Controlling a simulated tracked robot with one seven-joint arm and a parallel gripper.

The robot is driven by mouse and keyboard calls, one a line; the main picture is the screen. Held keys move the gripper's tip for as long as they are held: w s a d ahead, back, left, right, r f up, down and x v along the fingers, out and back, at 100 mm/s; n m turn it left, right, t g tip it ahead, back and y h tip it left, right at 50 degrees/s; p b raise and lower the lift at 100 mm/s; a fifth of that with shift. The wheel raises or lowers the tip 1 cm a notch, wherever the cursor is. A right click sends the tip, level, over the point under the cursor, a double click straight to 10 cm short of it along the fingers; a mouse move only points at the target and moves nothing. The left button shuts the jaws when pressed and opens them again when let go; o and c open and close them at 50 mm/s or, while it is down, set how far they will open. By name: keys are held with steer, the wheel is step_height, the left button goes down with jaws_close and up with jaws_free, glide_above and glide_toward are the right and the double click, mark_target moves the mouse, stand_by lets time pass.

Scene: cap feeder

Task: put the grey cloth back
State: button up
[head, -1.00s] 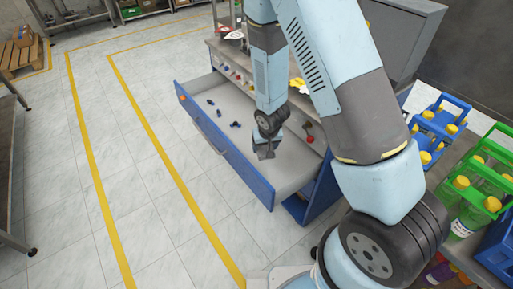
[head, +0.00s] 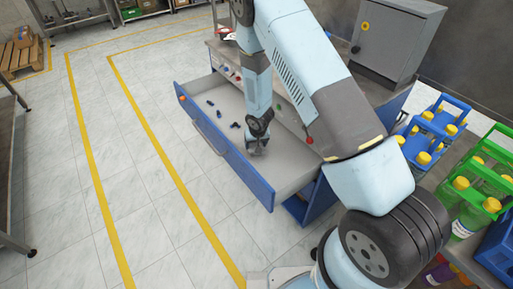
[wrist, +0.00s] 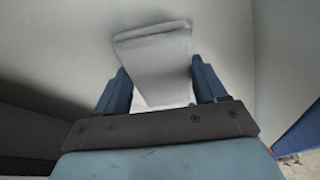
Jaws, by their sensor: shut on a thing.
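The grey cloth (wrist: 155,55) shows in the wrist view as a pale, folded, flat piece between the two blue fingers. My gripper (wrist: 160,88) is shut on it. In the head view, my gripper (head: 257,147) points down into the open drawer (head: 290,165) of the blue workbench, over its right part. The cloth is too small and too hidden there to make out clearly. I cannot tell whether the cloth touches the drawer floor.
Small dark blue parts (head: 235,125) lie in the drawer left of my gripper. The blue drawer front (head: 228,153) stands out over the floor. A grey cabinet (head: 390,42) is on the bench. Bottles in blue and green carriers (head: 480,180) stand at the right.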

steer(key=shift+f, duration=1.15)
steer(key=o, duration=1.3)
steer(key=v, duration=1.2)
